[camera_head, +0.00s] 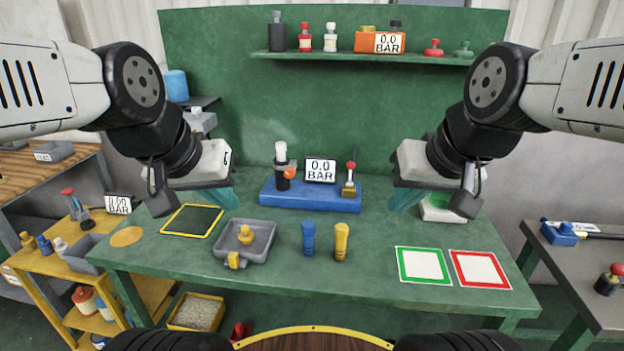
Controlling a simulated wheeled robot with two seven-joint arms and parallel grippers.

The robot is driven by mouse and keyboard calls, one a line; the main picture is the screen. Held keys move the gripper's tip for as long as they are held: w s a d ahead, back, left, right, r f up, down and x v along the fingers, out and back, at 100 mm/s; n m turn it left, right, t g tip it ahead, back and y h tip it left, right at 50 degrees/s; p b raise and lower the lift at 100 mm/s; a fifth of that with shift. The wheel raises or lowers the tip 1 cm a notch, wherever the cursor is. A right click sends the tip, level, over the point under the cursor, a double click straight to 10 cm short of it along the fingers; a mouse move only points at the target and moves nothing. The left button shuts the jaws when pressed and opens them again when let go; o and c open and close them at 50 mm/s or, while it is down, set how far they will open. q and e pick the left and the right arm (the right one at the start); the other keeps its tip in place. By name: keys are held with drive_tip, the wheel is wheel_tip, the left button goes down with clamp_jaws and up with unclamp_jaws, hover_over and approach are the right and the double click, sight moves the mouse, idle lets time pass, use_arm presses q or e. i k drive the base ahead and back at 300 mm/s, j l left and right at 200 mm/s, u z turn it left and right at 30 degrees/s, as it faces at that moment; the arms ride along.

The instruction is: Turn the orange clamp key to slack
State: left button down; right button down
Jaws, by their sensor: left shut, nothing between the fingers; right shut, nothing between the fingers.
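The cylinder stands on a blue base block (310,197) at the middle back of the green table. My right gripper (404,198) is shut and empty, right of the base. The key's exact angle is too small to tell.
A brass part with a red-topped stem (349,180) stands on the base's right end. In front are a grey tray (260,252), a blue peg (308,238) and a yellow peg (341,241). Green-framed (423,281) and red-framed (480,283) white squares lie at right. Table between is clear.

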sight(290, 173)
drive_tip(key=k+j+u, duration=0.1)
drive_tip(key=j, duration=0.25)
drive_tip(key=k+j+u, duration=0.1)
drive_tip(key=k+j, duration=0.3)
drive_tip(key=j, duration=0.3)
drive_tip(key=u, duration=0.05)
